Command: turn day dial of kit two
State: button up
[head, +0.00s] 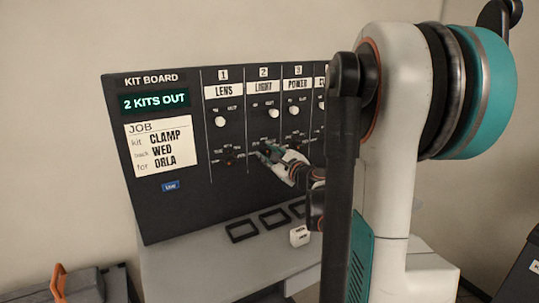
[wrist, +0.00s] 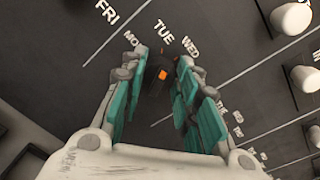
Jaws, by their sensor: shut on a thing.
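The kit board (head: 155,215) is a dark upright panel with numbered columns. Column 2, labelled LIGHT (head: 263,87), has my gripper (head: 268,152) at its lower dial. In the wrist view my gripper (wrist: 162,88) has its teal-padded fingers on either side of the dark day dial (wrist: 158,84), shut on it. The dial has an orange mark (wrist: 163,74). Day words MO, TUE (wrist: 164,30) and WED (wrist: 190,47) lie beyond it, with FRI to the left. Which day the dial points at is unclear. In the head view my gripper mostly hides the dial.
The job card (head: 158,148) reads kit CLAMP, back WED, for ORLA. A display (head: 154,101) reads 2 KITS OUT. White knobs stand in columns 1 (head: 220,122), 2 (head: 274,113) and 3 (head: 294,110). A white block (head: 299,236) sits on the ledge below.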

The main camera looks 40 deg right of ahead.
jog(key=n, duration=0.6)
jog(key=shift+a+g+h, duration=0.1)
jog(key=shift+g+h, duration=0.2)
jog(key=n, duration=0.6)
jog(key=shift+a+f, duration=0.1)
jog(key=shift+h, duration=0.3)
jog(key=o, duration=1.1)
jog(key=shift+c, duration=0.2)
jog(key=v, duration=1.2)
